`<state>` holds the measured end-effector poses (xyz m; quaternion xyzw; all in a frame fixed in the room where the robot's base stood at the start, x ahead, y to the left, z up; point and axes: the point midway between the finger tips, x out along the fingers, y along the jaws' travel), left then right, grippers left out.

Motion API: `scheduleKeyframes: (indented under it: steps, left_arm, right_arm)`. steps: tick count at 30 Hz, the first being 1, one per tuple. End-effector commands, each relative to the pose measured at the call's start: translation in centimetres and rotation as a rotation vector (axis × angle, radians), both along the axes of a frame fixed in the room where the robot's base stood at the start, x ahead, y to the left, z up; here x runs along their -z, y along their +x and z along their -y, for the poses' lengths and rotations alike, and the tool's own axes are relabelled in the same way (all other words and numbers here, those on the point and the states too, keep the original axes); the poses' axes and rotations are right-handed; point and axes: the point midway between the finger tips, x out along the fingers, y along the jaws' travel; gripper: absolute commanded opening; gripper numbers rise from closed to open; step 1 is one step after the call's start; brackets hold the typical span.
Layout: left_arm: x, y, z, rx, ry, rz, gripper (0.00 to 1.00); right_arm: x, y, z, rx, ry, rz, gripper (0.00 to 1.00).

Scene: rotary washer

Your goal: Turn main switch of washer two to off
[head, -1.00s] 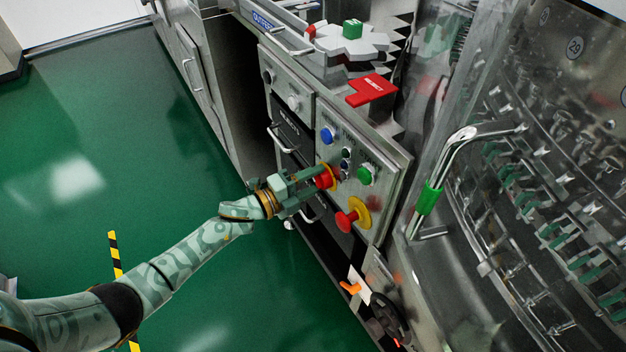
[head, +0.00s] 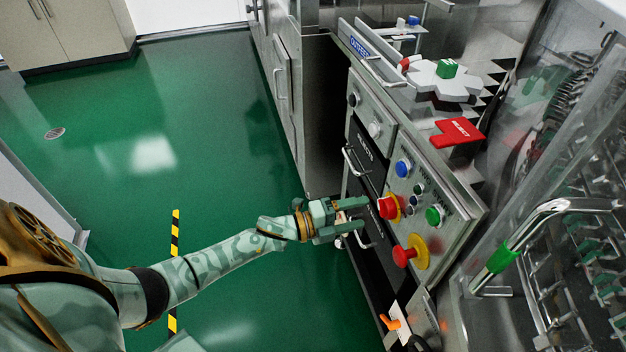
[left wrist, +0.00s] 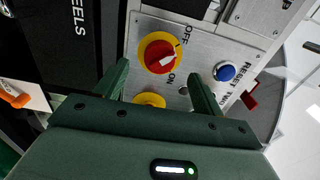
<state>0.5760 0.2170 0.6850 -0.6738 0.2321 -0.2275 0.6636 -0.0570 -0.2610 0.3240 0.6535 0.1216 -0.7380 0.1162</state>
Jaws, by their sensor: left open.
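The red rotary switch (head: 387,208) on a yellow ring sits on the steel control panel (head: 462,232). In the left wrist view the switch (left wrist: 160,55) shows a white mark toward the right, near printed OFF and ON labels; I cannot tell exactly which it points at. My left gripper (head: 362,213) is open and empty, just left of the switch and apart from it. In the left wrist view its two fingers (left wrist: 162,82) flank the space below the switch. My right gripper is not in view.
A red stop button (head: 403,255) on a yellow disc is just below. A blue button (head: 403,167) and green button (head: 434,215) are nearby. A handled black drawer (head: 366,165) lies left of the panel. A chrome handle with green grip (head: 502,258) stands right. Green floor is free at left.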

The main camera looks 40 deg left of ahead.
Motion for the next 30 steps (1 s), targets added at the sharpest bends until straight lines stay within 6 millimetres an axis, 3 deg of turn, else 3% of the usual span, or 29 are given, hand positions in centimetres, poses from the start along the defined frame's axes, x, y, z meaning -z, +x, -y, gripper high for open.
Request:
scheduleKeyframes:
  steps: [6,12,30]
  left_arm:
    - [-0.2,-4.7,-3.7,-0.001,0.001,-0.002,0.69]
    - [-0.1,-7.5,-5.8,-0.001,0.000,-0.001,0.69]
    - [0.0,-8.3,-6.5,-0.001,0.001,-0.001,0.69]
  right_arm:
    - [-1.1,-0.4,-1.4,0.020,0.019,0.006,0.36]
    - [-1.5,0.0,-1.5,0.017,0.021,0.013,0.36]
    - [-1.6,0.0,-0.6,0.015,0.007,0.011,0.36]
